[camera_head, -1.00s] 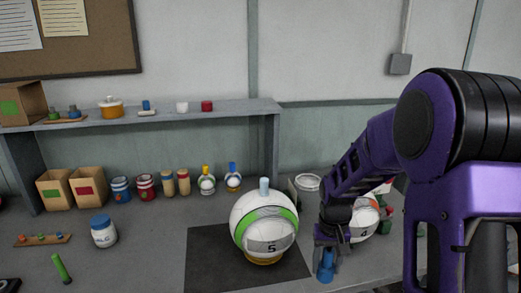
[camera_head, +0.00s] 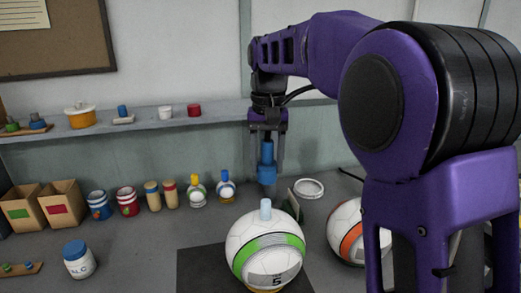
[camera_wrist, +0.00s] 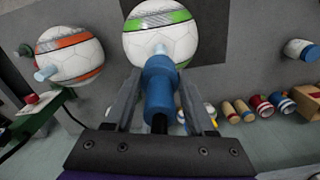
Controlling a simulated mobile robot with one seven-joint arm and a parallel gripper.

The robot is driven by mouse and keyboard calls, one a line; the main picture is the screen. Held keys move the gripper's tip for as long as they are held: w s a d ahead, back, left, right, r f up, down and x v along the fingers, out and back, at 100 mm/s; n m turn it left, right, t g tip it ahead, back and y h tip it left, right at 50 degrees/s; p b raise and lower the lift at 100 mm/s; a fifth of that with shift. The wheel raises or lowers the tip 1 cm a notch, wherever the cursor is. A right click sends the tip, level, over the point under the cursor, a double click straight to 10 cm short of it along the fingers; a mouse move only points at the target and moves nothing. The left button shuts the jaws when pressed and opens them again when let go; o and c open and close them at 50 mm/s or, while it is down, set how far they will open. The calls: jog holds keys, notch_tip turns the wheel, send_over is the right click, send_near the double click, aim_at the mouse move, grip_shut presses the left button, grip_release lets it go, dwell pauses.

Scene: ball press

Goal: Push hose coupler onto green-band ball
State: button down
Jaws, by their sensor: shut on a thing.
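My gripper (camera_head: 267,150) is shut on the blue hose coupler (camera_head: 267,165), which hangs upright, nose down. In the head view the coupler shows above the green-band ball (camera_head: 265,247), apart from it. The ball is white with a green band and a number 5, and a pale blue stem (camera_head: 265,209) stands up from its top. In the wrist view the coupler (camera_wrist: 159,90) lies between the fingers, with the green-band ball (camera_wrist: 160,35) and its stem (camera_wrist: 161,49) just beyond its tip. The gap between coupler and stem is hard to judge.
An orange-band ball (camera_head: 349,231) stands to the right, with a stem of its own in the wrist view (camera_wrist: 45,73). A white ring (camera_head: 309,188) lies behind. Blue and yellow small bottles (camera_head: 226,186), jars and boxes line the back, below a shelf (camera_head: 180,123). A dark mat (camera_head: 205,268) lies under the green-band ball.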

jog(key=shift+w+a, duration=0.1)
jog(key=shift+w, duration=0.25)
jog(key=shift+s, duration=0.2)
jog(key=b, duration=0.4)
send_over(266, 202)
jog(key=shift+w+f, duration=0.1)
jog(key=shift+f, duration=2.75)
jog(key=shift+p, duration=1.05)
jog(key=shift+f+b, duration=1.2)
jog(key=shift+f, duration=0.95)
jog(key=shift+c, duration=0.8)
grip_release()
